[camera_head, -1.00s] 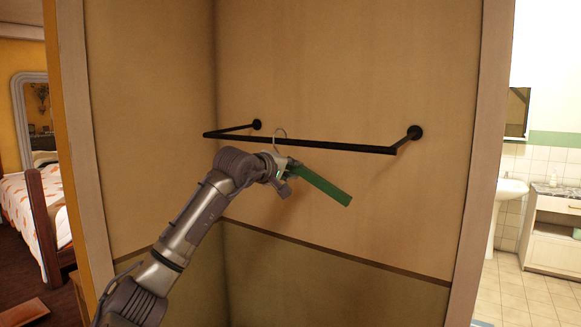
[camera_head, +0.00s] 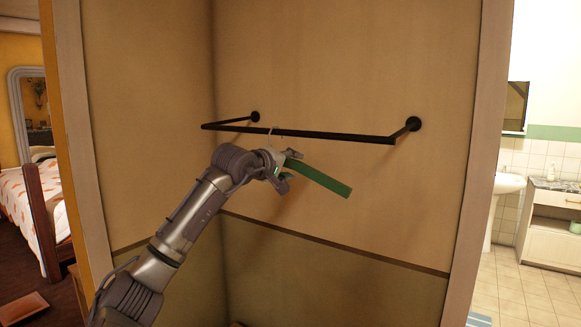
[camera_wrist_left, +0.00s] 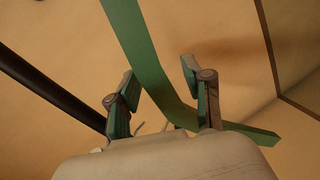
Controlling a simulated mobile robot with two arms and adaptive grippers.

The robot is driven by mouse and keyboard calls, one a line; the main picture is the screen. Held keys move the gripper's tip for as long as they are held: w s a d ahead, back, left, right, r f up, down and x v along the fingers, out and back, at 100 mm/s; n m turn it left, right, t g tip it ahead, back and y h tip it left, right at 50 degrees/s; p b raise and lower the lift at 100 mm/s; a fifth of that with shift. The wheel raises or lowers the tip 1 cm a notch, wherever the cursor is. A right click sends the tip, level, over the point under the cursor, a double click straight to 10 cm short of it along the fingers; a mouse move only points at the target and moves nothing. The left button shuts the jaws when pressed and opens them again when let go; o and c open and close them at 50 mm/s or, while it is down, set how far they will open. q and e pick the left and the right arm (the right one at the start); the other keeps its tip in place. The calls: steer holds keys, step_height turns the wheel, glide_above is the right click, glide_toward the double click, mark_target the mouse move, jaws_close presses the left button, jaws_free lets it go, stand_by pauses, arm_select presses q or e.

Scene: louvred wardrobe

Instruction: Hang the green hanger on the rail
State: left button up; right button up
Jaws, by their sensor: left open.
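The green hanger (camera_head: 322,179) is at the middle of the black rail (camera_head: 335,136), its bar sloping down to the right. Its thin pale hook (camera_head: 269,142) reaches up to the rail, with its top about level with the rail; the head view is too small to tell how it seats. My left gripper (camera_head: 288,170) is just below the rail at the hanger's neck. In the left wrist view the fingers (camera_wrist_left: 160,80) stand apart, with the green hanger (camera_wrist_left: 146,52) passing between and beyond them. The rail (camera_wrist_left: 48,88) crosses at left there. My right gripper is not in view.
The rail is held by two black wall brackets (camera_head: 414,124) inside the wardrobe recess. Its side panels stand at left and right (camera_head: 478,170). The rail is otherwise bare, and the space below it is clear apart from my arm.

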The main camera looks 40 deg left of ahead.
arm_select(q)
steer(key=shift+s, duration=0.15)
steer(key=v, duration=1.1)
steer(key=shift+s, duration=0.35)
steer(key=shift+d, duration=0.1)
